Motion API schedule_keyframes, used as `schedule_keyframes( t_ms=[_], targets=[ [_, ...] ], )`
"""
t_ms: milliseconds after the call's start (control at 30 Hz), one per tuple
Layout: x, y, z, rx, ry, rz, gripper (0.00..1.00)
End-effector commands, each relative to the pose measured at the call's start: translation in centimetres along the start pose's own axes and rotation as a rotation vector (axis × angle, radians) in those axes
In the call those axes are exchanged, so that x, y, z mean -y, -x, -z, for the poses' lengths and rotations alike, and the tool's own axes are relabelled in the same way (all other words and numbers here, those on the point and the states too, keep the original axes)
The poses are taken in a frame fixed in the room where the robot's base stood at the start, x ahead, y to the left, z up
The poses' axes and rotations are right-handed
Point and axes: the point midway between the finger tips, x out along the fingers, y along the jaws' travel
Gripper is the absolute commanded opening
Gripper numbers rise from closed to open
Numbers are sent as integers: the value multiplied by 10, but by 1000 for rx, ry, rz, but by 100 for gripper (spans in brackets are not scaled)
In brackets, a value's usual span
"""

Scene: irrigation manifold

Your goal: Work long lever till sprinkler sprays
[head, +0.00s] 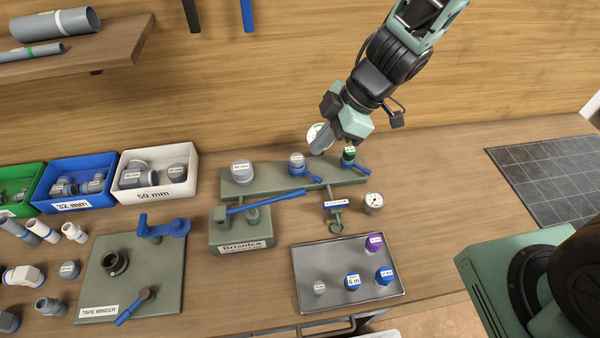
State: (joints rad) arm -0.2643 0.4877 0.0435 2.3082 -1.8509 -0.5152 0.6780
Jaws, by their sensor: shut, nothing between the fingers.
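The long blue lever (268,201) lies nearly level across the top of a green-grey pump block (240,236), whose front label seems to read "Brisolca". Its free end points right and slightly up. My gripper (319,149) is shut and empty above the back of the manifold plate (265,178), behind and right of the lever and apart from it. It partly hides a white round dial behind it. I cannot tell which fitting is the sprinkler, and no spray shows.
The manifold plate bears capped fittings with short blue handles (362,169). A small gauge (373,203) stands right of the pump. A metal tray (310,301) with several caps lies in front. The tape winder (95,276) and bins (190,194) are left. Bare bench lies right.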

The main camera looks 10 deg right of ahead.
Motion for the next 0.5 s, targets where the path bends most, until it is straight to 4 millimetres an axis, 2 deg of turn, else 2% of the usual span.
schedule_keyframes(
  t_ms=[367,500],
  targets=[
    [2,0,-1,0,6,14,0],
    [2,-7,-2,0,6,16,0]
  ],
)
